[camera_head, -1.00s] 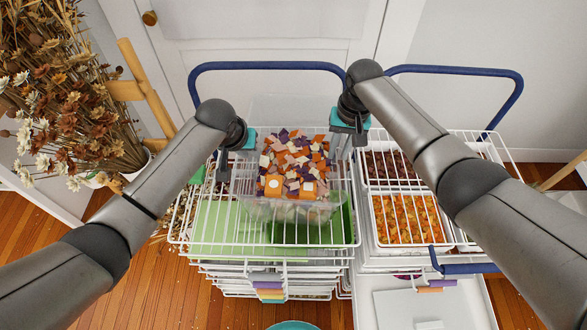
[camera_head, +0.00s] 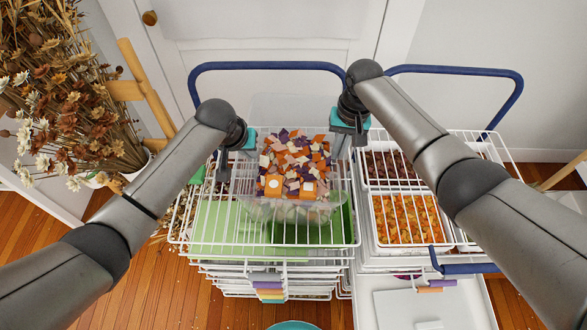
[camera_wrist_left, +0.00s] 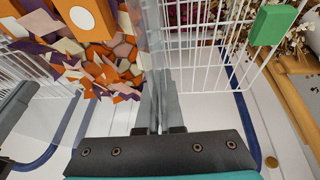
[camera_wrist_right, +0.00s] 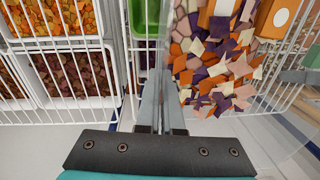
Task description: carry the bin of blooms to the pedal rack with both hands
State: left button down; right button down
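The clear bin (camera_head: 292,213) is full of orange, purple and cream blooms (camera_head: 290,165). It is over the top of the left white wire rack (camera_head: 265,246); I cannot tell whether it rests on the wires. My left gripper (camera_head: 225,166) is at the bin's left side, and my right gripper (camera_head: 357,142) is at its right side. In the left wrist view the left fingers (camera_wrist_left: 159,88) are nearly together on the clear wall. In the right wrist view the right fingers (camera_wrist_right: 162,92) pinch the opposite wall. I cannot tell which rack is the pedal rack.
A right wire rack (camera_head: 447,245) holds trays of orange (camera_head: 408,218) and dark red pieces. Blue handles (camera_head: 265,66) rise behind both racks, before a white door. Dried flowers (camera_head: 70,110) and a wooden frame stand at the left. Open wooden floor (camera_head: 180,290) shows at the lower left.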

pick_arm(q)
jog(key=shift+r, duration=0.2)
pick_arm(e)
jog(key=shift+r, duration=0.2)
dwell(0.5)
